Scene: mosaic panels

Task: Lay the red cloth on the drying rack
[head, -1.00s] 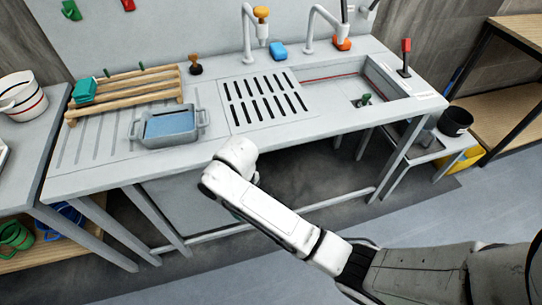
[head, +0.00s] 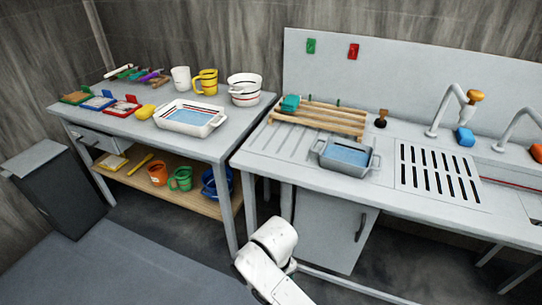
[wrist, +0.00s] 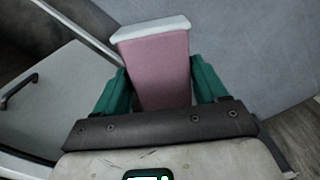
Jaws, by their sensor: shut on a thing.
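The drying rack (head: 318,124), made of pale wooden slats, stands on the left part of the sink counter in the head view. The cloth is held clear of the counter, over the floor. In the head view only my white arm shows, low in front of the counter, and the gripper is hidden.
A grey basin of water (head: 346,156) stands just in front of the rack. A dark-handled stopper (head: 381,119) is to its right. The side table (head: 130,135) at left holds a white water tray (head: 190,117), mugs and a pot. A dark bin (head: 55,190) stands at far left. The floor before the counter is free.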

